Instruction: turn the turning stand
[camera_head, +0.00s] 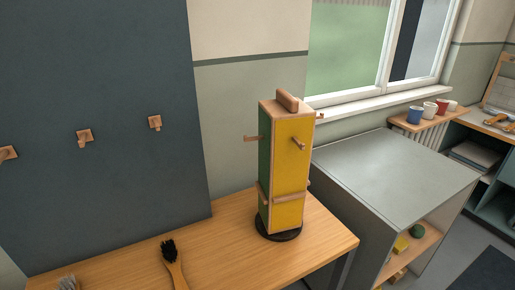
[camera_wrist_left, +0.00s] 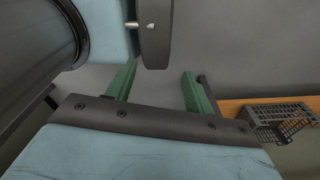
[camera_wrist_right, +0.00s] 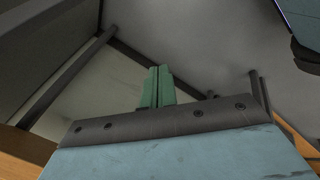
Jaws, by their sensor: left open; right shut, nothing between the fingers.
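The turning stand (camera_head: 290,167) is a tall wooden block with a yellow face and a green face. It stands upright on a round black base (camera_head: 279,234) near the right end of the wooden table. A wooden handle (camera_head: 287,100) sits on its top, and short pegs stick out from its sides. Neither gripper shows in the head view. My left gripper (camera_wrist_left: 155,88) is open and empty in its wrist view. My right gripper (camera_wrist_right: 158,85) is shut with nothing in it in its wrist view. Both are away from the stand.
A brush with dark bristles (camera_head: 171,262) lies on the table (camera_head: 225,246), and another brush (camera_head: 68,283) shows at the bottom edge. A dark wall panel (camera_head: 100,60) with wooden pegs rises behind. A grey cabinet (camera_head: 400,178) stands right of the table. A wire basket (camera_wrist_left: 275,115) shows in the left wrist view.

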